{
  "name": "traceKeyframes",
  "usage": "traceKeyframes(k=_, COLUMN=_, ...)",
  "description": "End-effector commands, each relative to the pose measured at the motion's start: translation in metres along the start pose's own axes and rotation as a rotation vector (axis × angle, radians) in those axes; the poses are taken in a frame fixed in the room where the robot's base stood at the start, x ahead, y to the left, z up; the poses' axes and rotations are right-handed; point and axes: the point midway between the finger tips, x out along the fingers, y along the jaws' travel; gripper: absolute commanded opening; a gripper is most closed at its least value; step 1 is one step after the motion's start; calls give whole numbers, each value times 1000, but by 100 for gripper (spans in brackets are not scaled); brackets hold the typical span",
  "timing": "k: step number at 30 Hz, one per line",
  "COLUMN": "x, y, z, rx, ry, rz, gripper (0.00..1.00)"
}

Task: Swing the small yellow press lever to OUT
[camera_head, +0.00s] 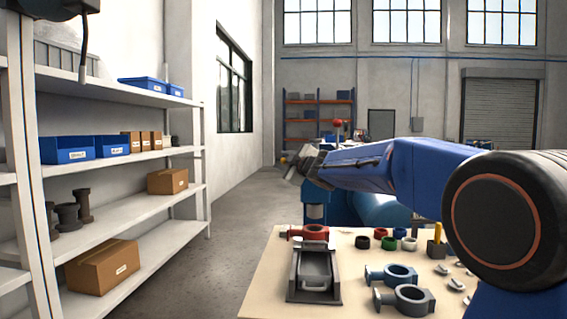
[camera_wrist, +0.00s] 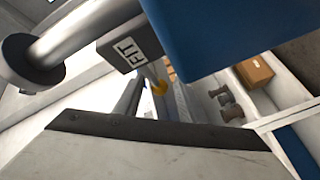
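A small yellow piece, which looks like the tip of the press lever (camera_wrist: 160,88), shows in the wrist view beside a dark block with a white "FIT" label (camera_wrist: 125,50). The rest of the lever is hidden or too small to make out. No "OUT" label can be read. My gripper (camera_head: 303,165) is at the end of the blue arm in the head view, above and behind the table. Its fingers are small and blurred there, so I cannot tell their opening or any contact with the lever.
A blue machine (camera_head: 345,208) stands behind the table. The table (camera_head: 262,290) holds a grey fixture (camera_head: 315,275), a red valve part (camera_head: 308,232), grey valve bodies (camera_head: 405,299) and several coloured rings. Shelves (camera_head: 125,165) with bins and boxes line the left wall. The aisle floor (camera_head: 240,205) is clear.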

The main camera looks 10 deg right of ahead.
Motion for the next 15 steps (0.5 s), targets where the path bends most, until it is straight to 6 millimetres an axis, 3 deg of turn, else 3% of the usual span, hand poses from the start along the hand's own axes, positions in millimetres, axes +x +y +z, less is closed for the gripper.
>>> traceKeyframes(k=5, x=0, y=0, z=0, rx=0, ry=0, rz=0, gripper=34)
traceKeyframes(k=9, x=0, y=0, z=0, rx=0, ry=0, rz=0, gripper=1)
traceKeyframes(k=15, x=0, y=0, z=0, rx=1, ry=1, rz=-1, gripper=0)
